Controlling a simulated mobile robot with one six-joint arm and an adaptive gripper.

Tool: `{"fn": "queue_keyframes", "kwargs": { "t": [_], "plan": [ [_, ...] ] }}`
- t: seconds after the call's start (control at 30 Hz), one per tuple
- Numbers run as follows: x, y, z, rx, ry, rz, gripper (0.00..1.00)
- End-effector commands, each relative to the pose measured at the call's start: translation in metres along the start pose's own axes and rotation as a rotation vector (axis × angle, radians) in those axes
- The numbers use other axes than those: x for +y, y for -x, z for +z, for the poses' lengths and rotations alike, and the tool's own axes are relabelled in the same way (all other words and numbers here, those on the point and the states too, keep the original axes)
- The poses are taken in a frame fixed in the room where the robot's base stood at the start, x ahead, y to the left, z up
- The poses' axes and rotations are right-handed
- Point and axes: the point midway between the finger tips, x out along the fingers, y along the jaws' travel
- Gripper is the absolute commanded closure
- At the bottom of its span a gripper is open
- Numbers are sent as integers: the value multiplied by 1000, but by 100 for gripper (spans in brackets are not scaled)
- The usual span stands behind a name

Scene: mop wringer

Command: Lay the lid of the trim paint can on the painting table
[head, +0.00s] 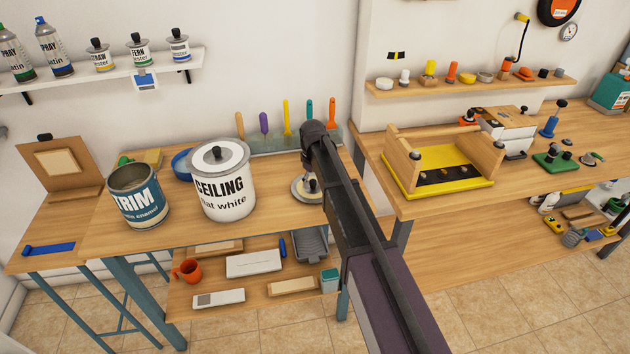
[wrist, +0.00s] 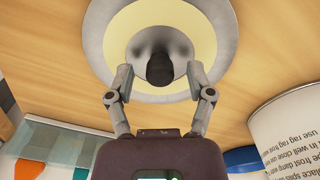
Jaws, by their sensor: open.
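The trim paint can (head: 138,197) stands on the left part of the painting table (head: 165,240), its top open. A round grey lid (head: 299,191) appears to lie flat on the table, right of the ceiling paint can, partly hidden by my arm. In the wrist view the lid (wrist: 228,32) shows a grey rim, a cream ring and a dark knob (wrist: 160,66). My gripper (wrist: 160,78) is open, with one finger on each side of the knob and visible gaps to it. My gripper is largely hidden in the head view.
The large ceiling can (head: 226,185), with its lid on, stands close left of the lid; its side also shows in the wrist view (wrist: 288,138). Several coloured handled tools (head: 286,118) stand along the wall behind. A workbench (head: 440,205) is to the right.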

Motion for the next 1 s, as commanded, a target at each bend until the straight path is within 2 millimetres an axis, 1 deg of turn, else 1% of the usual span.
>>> {"fn": "queue_keyframes", "kwargs": {
  "t": [0.17, 0.37, 1.0],
  "plan": [
    [0, 2, 0, 0, 0, 0, 31],
    [0, 10, 0, 0, 0, 0, 31],
    [1, 61, 0, 0, -1, 0, 31]
  ]
}}
